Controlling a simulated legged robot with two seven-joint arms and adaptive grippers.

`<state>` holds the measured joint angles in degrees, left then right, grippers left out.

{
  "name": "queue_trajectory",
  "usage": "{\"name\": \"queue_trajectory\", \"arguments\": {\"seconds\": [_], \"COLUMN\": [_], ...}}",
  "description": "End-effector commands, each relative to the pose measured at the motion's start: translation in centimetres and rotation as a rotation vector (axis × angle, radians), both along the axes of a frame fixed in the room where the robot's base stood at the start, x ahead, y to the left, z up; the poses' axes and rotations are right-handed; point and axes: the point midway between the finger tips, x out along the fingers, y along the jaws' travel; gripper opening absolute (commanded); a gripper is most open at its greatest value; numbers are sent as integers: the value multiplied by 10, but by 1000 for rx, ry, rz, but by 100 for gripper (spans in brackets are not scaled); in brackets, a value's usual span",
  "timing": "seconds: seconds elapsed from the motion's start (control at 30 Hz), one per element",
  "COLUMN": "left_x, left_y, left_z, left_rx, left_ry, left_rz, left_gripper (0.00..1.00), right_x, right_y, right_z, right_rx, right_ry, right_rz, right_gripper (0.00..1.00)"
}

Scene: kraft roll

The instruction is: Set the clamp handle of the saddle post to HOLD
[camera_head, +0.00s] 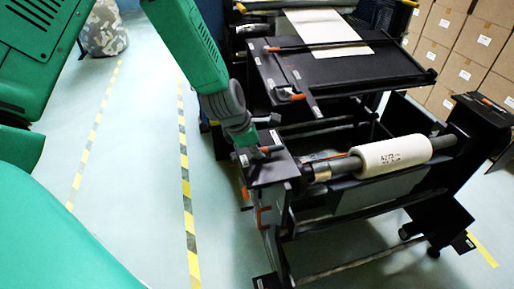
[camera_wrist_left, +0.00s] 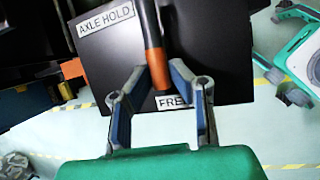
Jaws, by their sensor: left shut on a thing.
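The saddle post (camera_head: 270,174) is a black block at the near left end of the roll stand. Its top plate (camera_wrist_left: 215,60) fills the middle of the wrist view. It carries an AXLE HOLD label (camera_wrist_left: 105,22) at upper left and a FREE label (camera_wrist_left: 173,101) at the lower edge. The clamp handle (camera_wrist_left: 155,58) is a dark bar with an orange end, which lies just above the FREE label. My left gripper (camera_wrist_left: 157,70) is shut on that orange end, one finger on each side. In the head view my left gripper (camera_head: 257,150) hides most of the handle. My right gripper is not in view.
A white roll (camera_head: 390,155) lies on an axle right of the post. A second post (camera_head: 486,112) stands at the far end. A black table (camera_head: 340,68) with paper is behind. Cartons (camera_head: 462,55) line the back right. Open floor with striped tape (camera_head: 186,190) is at left.

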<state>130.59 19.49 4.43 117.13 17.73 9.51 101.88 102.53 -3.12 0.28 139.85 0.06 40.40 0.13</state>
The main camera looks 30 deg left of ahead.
Motion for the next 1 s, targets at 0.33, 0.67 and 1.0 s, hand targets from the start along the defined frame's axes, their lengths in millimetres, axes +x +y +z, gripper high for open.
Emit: {"name": "queue_trajectory", "arguments": {"seconds": [0.33, 0.67, 1.0], "left_x": [12, 21, 31], "left_y": [6, 11, 13], "left_z": [7, 6, 5], "left_rx": [-2, 1, 4], "left_ry": [-19, -18, -18], "left_rz": [-221, -535, -860], "left_gripper": [0, 0, 0], "right_x": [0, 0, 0], "right_y": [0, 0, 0], "right_z": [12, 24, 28], "right_rx": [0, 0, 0], "right_ry": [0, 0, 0], "right_rz": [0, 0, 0], "right_gripper": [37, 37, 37]}}
